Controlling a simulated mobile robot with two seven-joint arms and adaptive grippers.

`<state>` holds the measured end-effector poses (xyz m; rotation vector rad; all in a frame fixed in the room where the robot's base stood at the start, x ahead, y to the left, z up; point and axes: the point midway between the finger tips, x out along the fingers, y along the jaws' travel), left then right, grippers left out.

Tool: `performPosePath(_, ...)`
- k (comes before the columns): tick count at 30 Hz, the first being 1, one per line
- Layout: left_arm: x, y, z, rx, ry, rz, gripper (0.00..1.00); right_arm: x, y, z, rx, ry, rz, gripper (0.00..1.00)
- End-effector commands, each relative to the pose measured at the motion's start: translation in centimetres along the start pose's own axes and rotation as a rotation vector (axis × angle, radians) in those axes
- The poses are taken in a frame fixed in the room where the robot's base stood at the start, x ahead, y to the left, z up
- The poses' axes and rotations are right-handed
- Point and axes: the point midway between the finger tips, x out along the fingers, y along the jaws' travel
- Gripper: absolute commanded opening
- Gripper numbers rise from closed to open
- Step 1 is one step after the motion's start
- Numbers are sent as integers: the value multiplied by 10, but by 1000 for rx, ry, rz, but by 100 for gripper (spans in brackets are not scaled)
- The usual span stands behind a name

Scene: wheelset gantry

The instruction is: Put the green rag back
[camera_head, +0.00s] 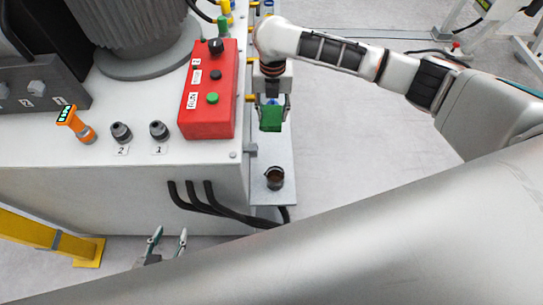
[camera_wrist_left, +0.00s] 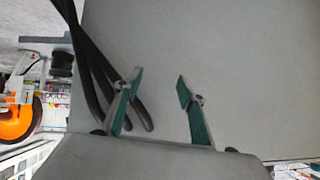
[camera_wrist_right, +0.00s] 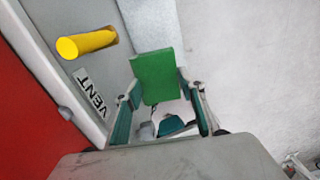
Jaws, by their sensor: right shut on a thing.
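The green rag (camera_head: 271,116) is held in my right gripper (camera_head: 271,101), which comes down from above over the grey side shelf at the machine's right side. In the right wrist view the rag (camera_wrist_right: 158,76) is a flat green piece between the fingertips of the right gripper (camera_wrist_right: 160,92). My left gripper (camera_head: 167,234) is low in front of the white machine. In the left wrist view the left gripper (camera_wrist_left: 158,80) has its fingers apart with nothing between them.
A small dark cup (camera_head: 275,178) stands on the shelf (camera_head: 272,150) in front of the rag. A red control box (camera_head: 208,90) sits on the machine top to the left. A yellow peg (camera_wrist_right: 86,43) sticks out beside a VENT label.

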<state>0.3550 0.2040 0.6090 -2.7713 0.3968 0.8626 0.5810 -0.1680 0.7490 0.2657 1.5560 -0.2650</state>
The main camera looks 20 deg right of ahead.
Motion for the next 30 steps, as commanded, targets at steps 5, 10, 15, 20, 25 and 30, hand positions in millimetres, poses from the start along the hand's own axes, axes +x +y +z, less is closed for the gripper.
performPosePath(5,2,1,6,3,-4,1,40,18,1,-1,-58,2,0,19)
performPosePath(10,8,1,17,12,-10,-2,40,59,1,-3,-60,8,-1,19)
performPosePath(15,15,-4,26,26,-14,-11,40,102,0,-3,-60,10,-3,19)
performPosePath(20,20,-10,30,39,-16,-22,40,135,0,-2,-59,7,-2,19)
performPosePath(25,22,-10,33,47,-21,-23,40,150,1,-1,-59,2,0,19)
performPosePath(30,22,-9,32,46,-18,-23,40,158,1,0,-59,0,0,19)
